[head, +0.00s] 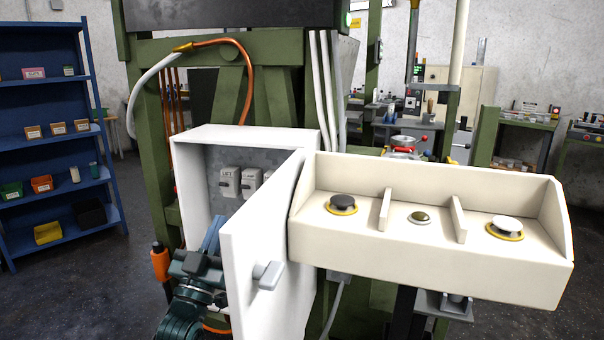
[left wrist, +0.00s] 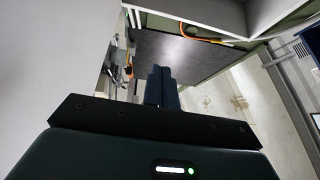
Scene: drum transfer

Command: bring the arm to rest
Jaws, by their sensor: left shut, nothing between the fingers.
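My left gripper (head: 214,236) is in front of the open white cabinet (head: 183,170), at the left of its door. Its fingers point up and are shut with nothing between them. In the left wrist view the closed fingers (left wrist: 161,86) stand side by side at the middle. The cabinet door (head: 262,250) stands swung open toward me, with a grey handle (head: 268,275) on its face. Grey switches (head: 230,182) show inside the cabinet. My right gripper is in neither view.
A cream control box (head: 430,264) with a black button (head: 342,204) and a white button (head: 506,228) juts out right of the door. A green machine frame (head: 275,80) rises behind. A blue shelf (head: 48,140) stands at the left. Dark floor between shelf and cabinet is clear.

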